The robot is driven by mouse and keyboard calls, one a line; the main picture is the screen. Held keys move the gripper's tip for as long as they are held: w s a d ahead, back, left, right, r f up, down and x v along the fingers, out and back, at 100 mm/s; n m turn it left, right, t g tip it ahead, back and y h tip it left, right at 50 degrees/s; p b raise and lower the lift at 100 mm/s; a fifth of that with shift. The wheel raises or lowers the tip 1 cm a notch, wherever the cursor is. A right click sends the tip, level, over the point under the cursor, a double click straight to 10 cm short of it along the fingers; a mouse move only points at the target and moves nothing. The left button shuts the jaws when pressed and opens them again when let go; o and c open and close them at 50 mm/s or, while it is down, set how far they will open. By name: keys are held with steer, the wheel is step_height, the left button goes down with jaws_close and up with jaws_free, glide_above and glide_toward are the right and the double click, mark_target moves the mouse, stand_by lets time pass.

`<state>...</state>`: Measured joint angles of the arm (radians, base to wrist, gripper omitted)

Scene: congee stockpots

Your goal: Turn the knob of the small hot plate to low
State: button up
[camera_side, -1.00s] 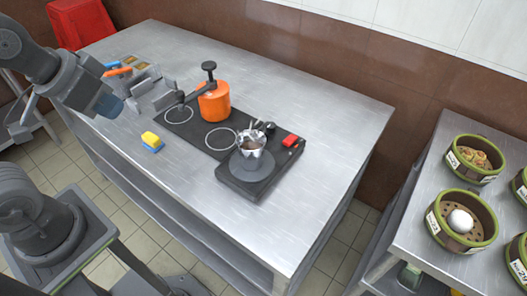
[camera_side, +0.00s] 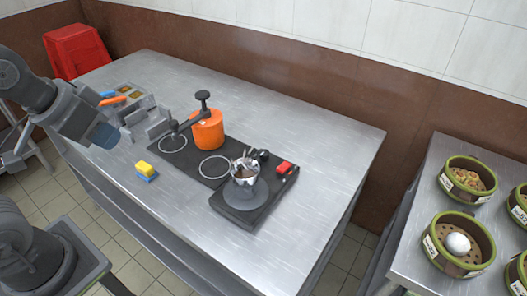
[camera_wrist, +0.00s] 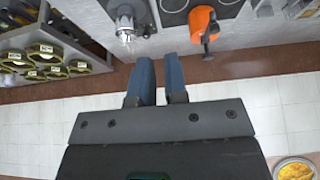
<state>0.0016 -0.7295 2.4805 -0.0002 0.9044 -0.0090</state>
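The small black hot plate (camera_side: 224,206) sits at the front right of the steel table, with a shiny metal pot (camera_side: 244,174) on it. A red block-like part (camera_side: 284,167) shows at its back right corner. I cannot tell whether this is the knob, and no setting is readable. The hot plate's area also shows at the top of the wrist view, where the metal pot (camera_wrist: 125,24) stands. My gripper (camera_wrist: 159,60) has two blue fingers with a gap between them and nothing held. In the side view my gripper (camera_side: 102,134) is at the left, well away from the hot plate.
An orange pot (camera_side: 207,132) with a dark handle stands on the black cooktop (camera_side: 200,160) beside the hot plate. A yellow-and-blue sponge (camera_side: 146,170) lies near the front edge. Steamer baskets (camera_side: 458,243) stand on the right-hand table. The table's right part is clear.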

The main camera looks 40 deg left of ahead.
steer(key=o, duration=0.6)
steer(key=w+d+r+n+g, duration=0.1)
steer(key=w+r, duration=0.2)
steer(key=w, duration=0.7)
steer(key=shift+d+g, duration=0.2)
steer(key=shift+g, duration=0.1)
steer(key=shift+o, duration=1.1)
steer(key=w+d+f+n+g, duration=0.1)
steer(key=w, duration=0.8)
steer(key=shift+w+d+n, duration=0.15)
steer(key=shift+d+n, duration=0.15)
steer(key=shift+d, duration=0.1)
steer(key=n+g, duration=0.3)
glide_above(264, 153)
step_height(264, 153, down, 14)
steer(key=r, duration=0.1)
step_height(264, 153, down, 14)
steer(key=shift+f, duration=0.2)
steer(key=c, duration=0.9)
